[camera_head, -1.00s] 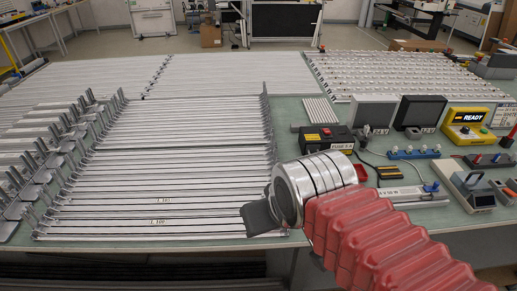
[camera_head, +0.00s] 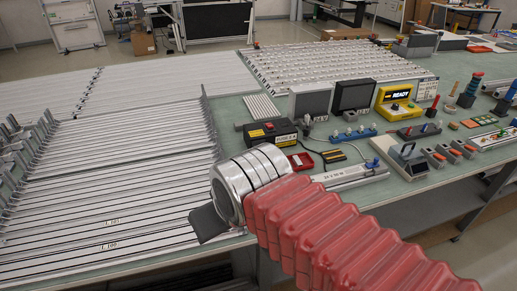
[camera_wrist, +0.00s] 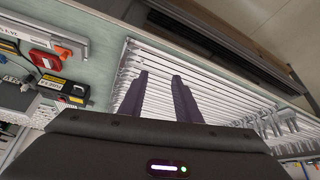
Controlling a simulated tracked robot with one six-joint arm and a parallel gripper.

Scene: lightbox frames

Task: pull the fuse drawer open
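A black box with yellow labels (camera_head: 270,132), which looks like the fuse unit, sits on the green bench top right of the metal rails. It also shows at the left of the wrist view (camera_wrist: 65,88). I cannot make out a separate drawer front or whether it is open. My gripper (camera_head: 207,224) is at the end of my arm, in front of and left of this box and apart from it. In the wrist view its two dark fingers (camera_wrist: 160,78) stand apart with nothing between them, over the metal rails.
Metal rails (camera_head: 110,185) cover the left of the bench. A red block (camera_head: 302,162) and a white rail unit (camera_head: 345,177) lie right of the box. Behind stand grey-framed panels (camera_head: 311,101) and a yellow READY box (camera_head: 397,100). Bench space right of my arm is partly clear.

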